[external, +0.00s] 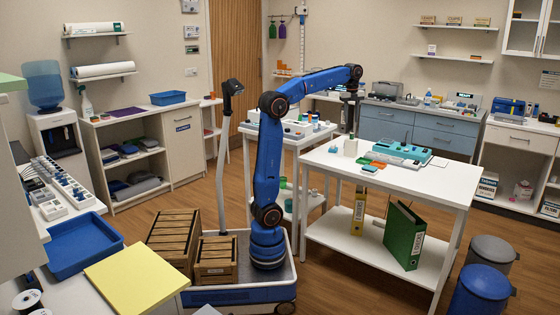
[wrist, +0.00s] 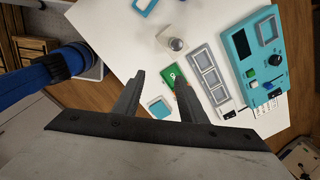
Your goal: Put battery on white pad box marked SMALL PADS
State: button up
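My gripper (external: 349,117) hangs from the raised arm above the white table (external: 435,192). In the wrist view my gripper (wrist: 160,80) has its two fingers apart, with white tabletop showing between them. It is open and looks empty. A small green item with a white mark (wrist: 171,75) lies by the right fingertip, with a small orange-brown bit beside it, partly hidden by that finger. I cannot tell whether this is the battery. I cannot make out the battery for sure in either view. No SMALL PADS lettering is readable, so I cannot pick out that box.
Green (external: 403,236) and yellow binders stand on the lower shelf. The table's front is clear.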

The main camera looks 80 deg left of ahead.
jog(key=s+d+f+n+t, duration=0.2)
jog(key=s+d+f+n, duration=0.7)
jog(key=s+d+f, duration=0.4)
jog(key=s+d+f+n+t, duration=0.1)
jog(key=s+d+f+n, duration=0.2)
jog(key=s+f, duration=0.4)
jog(key=s+d+f+n+t, duration=0.1)
jog(key=s+d+f+n, duration=0.3)
jog(key=s+f, duration=0.3)
notch_tip(320, 180, down, 2)
jog(key=shift+s+f+n, duration=0.2)
jog(key=shift+s+n, duration=0.05)
jog(key=shift+n, duration=0.45)
